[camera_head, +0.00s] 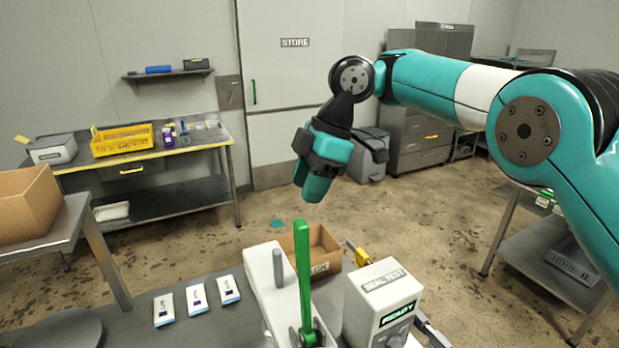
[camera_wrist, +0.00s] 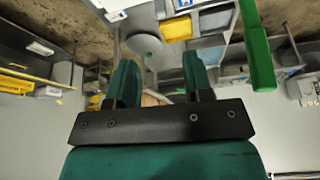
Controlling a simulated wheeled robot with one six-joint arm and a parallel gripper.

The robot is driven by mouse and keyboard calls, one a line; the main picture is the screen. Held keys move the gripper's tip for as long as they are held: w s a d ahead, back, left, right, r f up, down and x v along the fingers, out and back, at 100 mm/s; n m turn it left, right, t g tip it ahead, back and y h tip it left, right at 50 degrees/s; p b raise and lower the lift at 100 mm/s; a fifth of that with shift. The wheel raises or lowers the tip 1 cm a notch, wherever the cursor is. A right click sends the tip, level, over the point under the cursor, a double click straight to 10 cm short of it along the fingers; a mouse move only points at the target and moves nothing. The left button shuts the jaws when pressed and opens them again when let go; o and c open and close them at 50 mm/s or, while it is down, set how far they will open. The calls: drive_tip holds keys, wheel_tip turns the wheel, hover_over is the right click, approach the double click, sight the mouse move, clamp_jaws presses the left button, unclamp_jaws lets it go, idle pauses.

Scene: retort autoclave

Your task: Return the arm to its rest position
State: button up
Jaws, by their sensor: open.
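My arm, teal with a white band and black joints, reaches in from the right in the head view. My gripper (camera_head: 318,185) hangs in the air above the floor, beyond and above the near bench. In the wrist view my gripper (camera_wrist: 157,85) shows two green fingers well apart. Nothing sits between the fingers. The gripper touches nothing that I can see.
Below stand a sealing machine with a green lever (camera_head: 303,275), an open cardboard box (camera_head: 328,262), a SEAL TEST unit (camera_head: 382,300) reading READY and several pouches (camera_head: 196,299). A yellow crate (camera_head: 122,140) sits on the far-left bench. Open floor lies between the benches.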

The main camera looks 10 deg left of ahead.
drive_tip(key=s+d+f+m+t+b, duration=0.1)
drive_tip(key=s+d+f+m+b, duration=0.7)
drive_tip(key=s+d, duration=0.4)
drive_tip(key=s+d+f+m+t+b, duration=0.1)
drive_tip(key=s+d+f+m+b, duration=0.7)
drive_tip(key=s+d, duration=0.4)
drive_tip(key=shift+s+d+f+m+b, duration=0.35)
drive_tip(key=shift+s+f+m+b, duration=0.1)
drive_tip(key=shift+s, duration=0.15)
